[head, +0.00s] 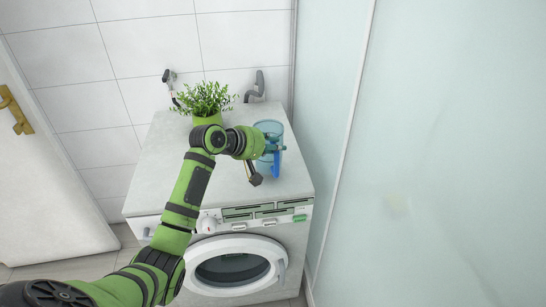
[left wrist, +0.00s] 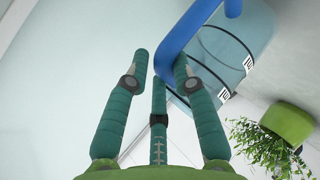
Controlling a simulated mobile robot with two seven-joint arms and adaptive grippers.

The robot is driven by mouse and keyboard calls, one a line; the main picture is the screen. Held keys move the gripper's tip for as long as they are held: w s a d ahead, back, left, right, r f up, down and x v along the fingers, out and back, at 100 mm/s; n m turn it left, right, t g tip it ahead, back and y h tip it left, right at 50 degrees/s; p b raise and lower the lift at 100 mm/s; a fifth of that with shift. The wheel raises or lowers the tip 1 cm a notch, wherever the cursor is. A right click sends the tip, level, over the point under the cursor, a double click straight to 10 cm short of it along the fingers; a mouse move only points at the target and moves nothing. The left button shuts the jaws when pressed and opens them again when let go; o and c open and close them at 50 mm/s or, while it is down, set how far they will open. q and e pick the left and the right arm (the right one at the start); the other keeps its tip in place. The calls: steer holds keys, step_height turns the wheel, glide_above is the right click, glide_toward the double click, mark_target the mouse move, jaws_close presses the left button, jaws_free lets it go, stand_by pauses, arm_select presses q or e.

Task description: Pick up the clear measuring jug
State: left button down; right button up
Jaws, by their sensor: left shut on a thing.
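The clear measuring jug (head: 269,127) has a bluish see-through body and a blue handle, and is at the right side of the washing machine top. It also shows at the upper right of the left wrist view (left wrist: 238,42), with its blue handle (left wrist: 186,32) reaching down between my fingers. My left gripper (head: 273,149) is shut on the handle; its green fingers (left wrist: 160,68) stand on either side of it. My arm hides part of the jug in the head view. I cannot tell whether the jug's base touches the top. My right gripper is out of view.
A leafy plant in a green pot (head: 207,118) stands left of the jug, close to my wrist. The washing machine (head: 160,185) has a bare front left top. A frosted glass panel (head: 325,120) rises on the right. Wall taps (head: 259,86) are behind.

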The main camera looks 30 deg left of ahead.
arm_select(q)
steer(key=s+d+r+b, duration=0.1)
steer(key=s+d+r, duration=0.1)
steer(key=d+r, duration=0.5)
steer(key=d, duration=0.4)
steer(key=shift+d+r+b, duration=0.2)
steer(key=shift+d+b, duration=0.1)
steer(key=shift+f, duration=0.1)
